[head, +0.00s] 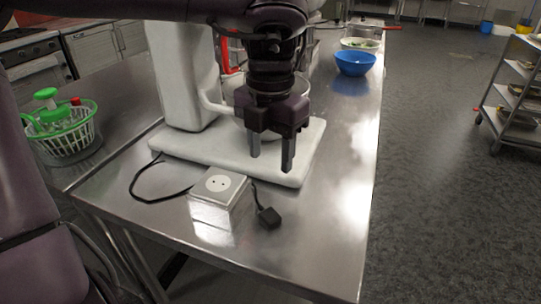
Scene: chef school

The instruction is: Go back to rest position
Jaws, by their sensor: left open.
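My left gripper (270,162) hangs over the steel table (330,215), fingers pointing down and apart. Nothing shows between its fingers. It is in front of a white stand mixer (188,75) and over the mixer's white base (305,160) in the picture. I cannot tell if the fingertips touch the base. The gripper and wrist hide part of the mixer and of the bowl behind them. My right gripper is not in the head view.
A socket box (219,187) and a black plug (269,217) on a cable lie near the table's front. A green-and-white basket (62,130) stands left. A blue bowl (355,63) and a white bowl (360,44) stand farther back. A shelf rack (515,105) stands right, across open floor.

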